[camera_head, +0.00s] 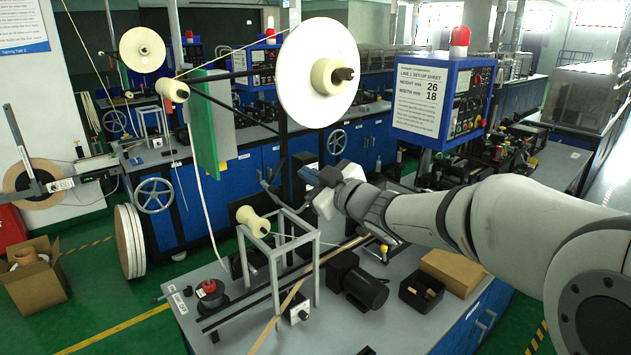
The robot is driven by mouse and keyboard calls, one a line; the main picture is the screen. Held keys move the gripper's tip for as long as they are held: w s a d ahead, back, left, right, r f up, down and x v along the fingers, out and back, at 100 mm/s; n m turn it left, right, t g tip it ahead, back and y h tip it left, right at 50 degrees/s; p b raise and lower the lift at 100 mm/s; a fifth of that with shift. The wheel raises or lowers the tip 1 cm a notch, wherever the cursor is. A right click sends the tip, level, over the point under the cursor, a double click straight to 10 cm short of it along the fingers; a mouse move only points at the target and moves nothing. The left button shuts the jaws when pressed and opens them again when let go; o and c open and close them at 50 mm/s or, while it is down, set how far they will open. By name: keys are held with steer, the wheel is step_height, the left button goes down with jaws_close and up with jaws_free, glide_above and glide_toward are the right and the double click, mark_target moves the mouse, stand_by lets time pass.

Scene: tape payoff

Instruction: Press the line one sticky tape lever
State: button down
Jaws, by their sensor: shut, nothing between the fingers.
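My gripper (312,178) is shut and empty, raised above the bench beside the post under the big white reel. A thin, dark, bent bar (269,185) that looks like a lever sits just left of my fingertips. A small gap seems to lie between them, but I cannot tell the depth. The line 1 set-up sheet (423,95) is on the blue control box to the right. The large white reel (318,73) hangs above my gripper. No label on the bar is readable.
A grey frame (317,262) with a cream roller (252,221) stands on the bench below my gripper. A black motor (358,284), a black bin (421,291) and a cardboard box (453,270) lie to the right. A red knob (210,287) is at the front left.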

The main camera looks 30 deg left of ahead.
steer(key=b+v, duration=0.3)
steer(key=v, duration=0.7)
steer(key=shift+s+b, duration=0.2)
steer(key=shift+b, duration=0.15)
steer(key=shift+a, duration=0.1)
steer(key=w+d+f+m+t+h, duration=0.1)
steer(key=w+d+m+t+h, duration=0.15)
steer(key=d, duration=0.25)
steer(key=w+d+f+m+t+h, duration=0.1)
steer(key=w+d+m+t+h, duration=0.15)
steer(key=d, duration=0.35)
steer(key=s+d+f+m+h, duration=0.1)
steer(key=d+f+m+h, duration=0.3)
steer(key=d, duration=0.4)
steer(key=s+d+f+m+h, duration=0.2)
steer(key=d+m+h, duration=0.25)
steer(key=d, duration=0.35)
steer(key=s+d+f+m+g+h, duration=0.1)
steer(key=s+d+f+g, duration=0.3)
steer(key=s, duration=0.6)
steer(key=s+d+f+m+g+h, duration=0.2)
steer(key=s+d+f+m+g, duration=0.2)
steer(key=s+f, duration=0.3)
steer(key=s+d+g, duration=0.1)
steer(key=s, duration=0.2)
